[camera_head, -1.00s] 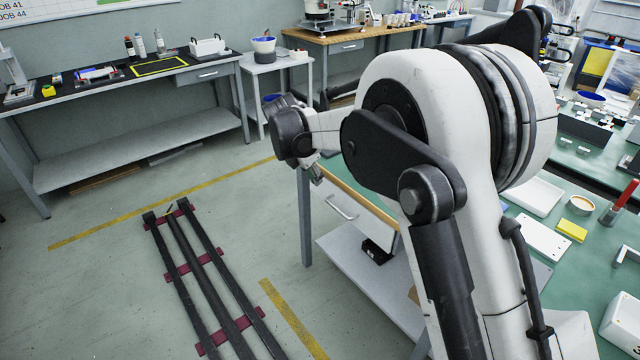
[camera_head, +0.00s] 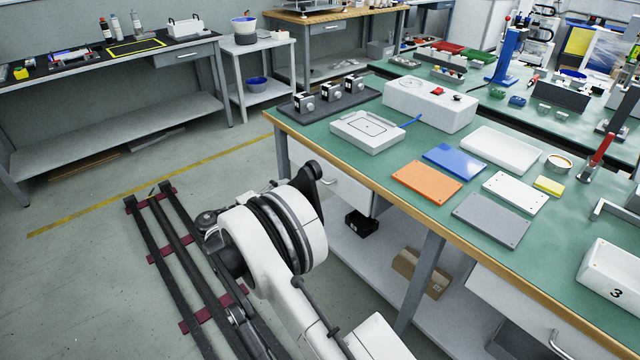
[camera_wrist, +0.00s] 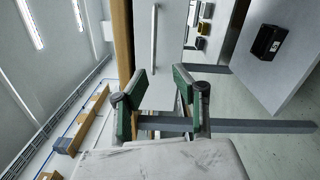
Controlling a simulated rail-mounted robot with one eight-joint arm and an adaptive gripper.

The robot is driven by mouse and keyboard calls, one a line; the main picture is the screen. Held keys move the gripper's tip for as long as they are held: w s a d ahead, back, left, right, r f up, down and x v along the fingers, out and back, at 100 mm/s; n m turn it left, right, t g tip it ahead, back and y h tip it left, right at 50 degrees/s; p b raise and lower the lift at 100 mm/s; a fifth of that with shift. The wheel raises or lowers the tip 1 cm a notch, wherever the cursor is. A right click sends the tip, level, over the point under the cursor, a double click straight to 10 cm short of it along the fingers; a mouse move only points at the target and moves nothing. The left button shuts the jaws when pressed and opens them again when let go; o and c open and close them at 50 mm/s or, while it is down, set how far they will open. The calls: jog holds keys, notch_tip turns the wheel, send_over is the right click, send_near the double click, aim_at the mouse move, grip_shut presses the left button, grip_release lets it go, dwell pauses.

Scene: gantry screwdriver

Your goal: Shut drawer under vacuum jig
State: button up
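The vacuum jig (camera_head: 367,131) is a white block with a recessed top and a blue hose, on the near left part of the green bench. The white drawer (camera_head: 345,192) is below it, under the wooden bench edge, partly hidden by my arm. In the wrist view the drawer front (camera_wrist: 170,62) lies ahead, with its bar handle (camera_wrist: 153,45) beyond the gap between my fingers. I cannot tell how far the drawer stands out. My gripper (camera_wrist: 161,84) is open and empty, with green finger pads. In the head view it is hidden behind my arm.
The green bench (camera_head: 390,185) bears colored plates and a white control box (camera_head: 430,103). A bench leg (camera_head: 420,275) stands right of the drawer. A black box (camera_head: 361,224) and a cardboard box (camera_head: 420,270) are on the lower shelf. Open floor lies left of the floor rails.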

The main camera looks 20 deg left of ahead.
aim_at(314, 175)
jog(key=w+d+b, duration=0.1)
jog(key=w+d, duration=0.1)
jog(key=w+d+r+m+t+b, duration=0.1)
jog(key=w+d, duration=0.1)
jog(key=w, duration=0.1)
jog(key=w+d+m+t+b, duration=0.1)
jog(key=w+d+b, duration=0.1)
jog(key=w, duration=0.1)
jog(key=shift+w+d+r+h, duration=0.15)
jog(key=shift+w+d+h, duration=0.1)
jog(key=shift+h, duration=0.15)
dwell(0.4)
grip_shut()
jog(key=c, duration=0.6)
grip_release()
jog(key=shift+w+d, duration=0.35)
jog(key=shift+w, duration=0.15)
jog(key=o, duration=0.6)
